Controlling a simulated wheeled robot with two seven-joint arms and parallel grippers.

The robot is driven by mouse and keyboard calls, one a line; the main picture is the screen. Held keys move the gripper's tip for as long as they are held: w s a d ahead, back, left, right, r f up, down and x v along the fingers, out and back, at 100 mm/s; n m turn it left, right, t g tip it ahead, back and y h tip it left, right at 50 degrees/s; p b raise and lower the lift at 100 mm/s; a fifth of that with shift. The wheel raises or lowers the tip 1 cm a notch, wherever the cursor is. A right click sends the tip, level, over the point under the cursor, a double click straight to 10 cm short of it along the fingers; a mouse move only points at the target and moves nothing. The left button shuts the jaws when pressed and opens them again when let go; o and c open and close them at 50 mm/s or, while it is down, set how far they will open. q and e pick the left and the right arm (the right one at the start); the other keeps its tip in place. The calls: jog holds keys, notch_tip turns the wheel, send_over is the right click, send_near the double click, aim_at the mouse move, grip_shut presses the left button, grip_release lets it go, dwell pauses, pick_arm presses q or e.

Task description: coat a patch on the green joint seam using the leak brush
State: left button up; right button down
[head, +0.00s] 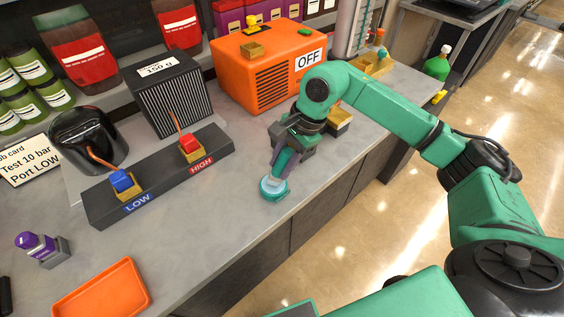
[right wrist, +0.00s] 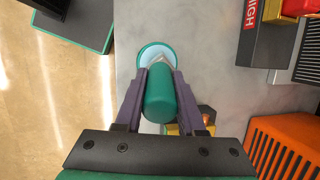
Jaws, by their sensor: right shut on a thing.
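My right gripper (head: 283,163) has its purple fingers shut on the green handle of the leak brush (right wrist: 160,92). The brush points down, and its pale tip is at a small round dish (head: 264,193) with a teal rim and pale blue inside. The dish also shows in the right wrist view (right wrist: 142,52). Whether the tip touches the liquid cannot be told. No green joint seam can be made out for certain; a small green part (head: 276,27) sits on top of the orange machine (head: 245,82). My left gripper is not in view.
A dark block labelled LOW and HIGH (head: 160,186) with blue and red fittings stands left of the dish. A grey ribbed box (head: 170,95) is behind it. The counter's front edge is close to the dish.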

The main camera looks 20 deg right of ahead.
aim_at(282, 152)
jog(key=shift+f, duration=0.1)
jog(key=shift+r+p, duration=2)
jog(key=shift+r, duration=1.65)
jog(key=shift+f, duration=0.15)
